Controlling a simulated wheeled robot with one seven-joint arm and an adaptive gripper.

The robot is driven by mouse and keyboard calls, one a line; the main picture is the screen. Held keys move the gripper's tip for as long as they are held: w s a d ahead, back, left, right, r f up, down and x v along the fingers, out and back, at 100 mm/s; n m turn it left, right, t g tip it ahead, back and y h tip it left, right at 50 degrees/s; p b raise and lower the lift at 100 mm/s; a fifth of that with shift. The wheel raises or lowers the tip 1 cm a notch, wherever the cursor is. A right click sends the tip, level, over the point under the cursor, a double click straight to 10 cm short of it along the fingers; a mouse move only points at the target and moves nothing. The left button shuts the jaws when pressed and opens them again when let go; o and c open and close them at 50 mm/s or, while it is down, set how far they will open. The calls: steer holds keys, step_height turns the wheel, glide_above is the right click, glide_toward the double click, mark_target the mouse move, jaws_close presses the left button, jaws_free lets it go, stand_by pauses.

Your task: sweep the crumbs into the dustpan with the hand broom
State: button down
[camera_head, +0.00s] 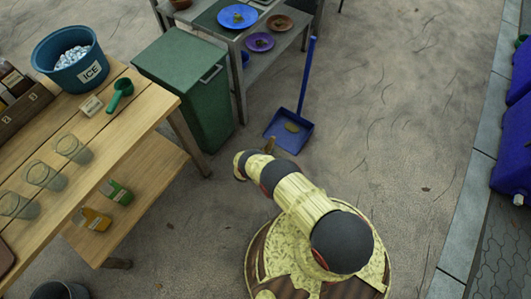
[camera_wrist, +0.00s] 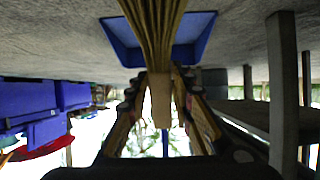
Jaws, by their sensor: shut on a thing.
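The blue dustpan (camera_head: 281,140) lies on the ground just beyond my arm, its long blue handle (camera_head: 307,75) standing up. A small tan-brown patch (camera_head: 292,127) shows in the pan; I cannot tell whether it is crumbs. My gripper (camera_wrist: 160,88) is shut on the hand broom (camera_wrist: 160,28), between its two fingers in the wrist view. The broom's straw bristles cover the middle of the dustpan (camera_wrist: 201,37) there. In the head view my arm hides most of the gripper and broom. I cannot make out loose crumbs on the ground.
A green bin (camera_head: 180,75) and a metal shelf with plates (camera_head: 238,17) stand behind the pan. A wooden table (camera_head: 150,92) with an ice bucket (camera_head: 70,60) and glasses is at left. Blue containers (camera_head: 515,140) stand at right. Open ground lies right of the pan.

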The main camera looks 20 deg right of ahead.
steer(key=shift+w+d, duration=0.75)
steer(key=shift+d, duration=0.2)
steer(key=shift+w+d+f, duration=0.1)
steer(key=shift+w+d, duration=0.3)
steer(key=shift+d, duration=0.2)
steer(key=shift+w+d+f, duration=0.1)
steer(key=shift+w+d, duration=0.3)
steer(key=shift+d, duration=0.15)
steer(key=w+d, duration=0.2)
steer(key=shift+d+r, duration=0.2)
steer(key=shift+d, duration=0.2)
step_height(320, 180, up, 3)
steer(key=shift+p, duration=1.15)
steer(key=shift+r, duration=0.1)
